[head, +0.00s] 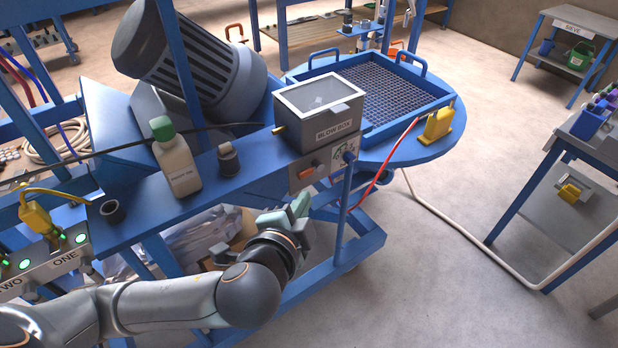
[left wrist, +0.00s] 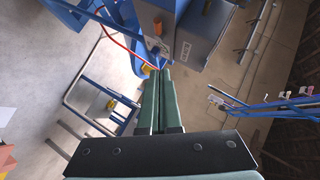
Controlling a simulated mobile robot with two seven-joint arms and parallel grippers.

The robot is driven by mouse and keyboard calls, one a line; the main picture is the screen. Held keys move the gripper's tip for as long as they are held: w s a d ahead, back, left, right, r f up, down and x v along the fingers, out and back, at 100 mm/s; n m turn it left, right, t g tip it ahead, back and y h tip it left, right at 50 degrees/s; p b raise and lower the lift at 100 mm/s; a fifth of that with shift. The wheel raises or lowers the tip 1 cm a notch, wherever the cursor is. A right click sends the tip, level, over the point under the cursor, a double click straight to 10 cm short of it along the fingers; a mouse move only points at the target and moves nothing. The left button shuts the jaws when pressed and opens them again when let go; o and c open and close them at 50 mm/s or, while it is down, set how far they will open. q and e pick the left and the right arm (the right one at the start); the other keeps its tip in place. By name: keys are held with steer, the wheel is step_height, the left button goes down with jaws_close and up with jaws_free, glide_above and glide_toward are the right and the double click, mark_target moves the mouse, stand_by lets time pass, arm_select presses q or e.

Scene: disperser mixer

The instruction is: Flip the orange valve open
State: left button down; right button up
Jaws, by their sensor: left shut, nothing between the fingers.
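The orange valve (head: 306,173) is a small orange lever on a grey plate on the side of the blue bench, just below the grey blow box (head: 325,115). My left gripper (head: 301,203) is below the valve, with a visible gap between them in the head view. Its green fingers are shut with nothing between them. The left wrist view shows the closed fingertips (left wrist: 160,72) pointing towards the blue frame, with the grey box (left wrist: 200,45) close by. My right gripper is not in view.
A white bottle (head: 175,160) and a small grey container (head: 228,160) stand on the blue bench. A blue post (head: 344,200) rises right of my left gripper. A red hose (head: 385,170) runs behind it.

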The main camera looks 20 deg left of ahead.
arm_select(q)
steer(key=shift+w, duration=0.1)
glide_toward(312, 172)
steer(key=w+d, duration=0.2)
steer(key=w, duration=0.1)
steer(key=shift+w+a+f+p, duration=0.3)
steer(key=shift+w+a+f, duration=0.8)
steer(key=shift+w, duration=0.05)
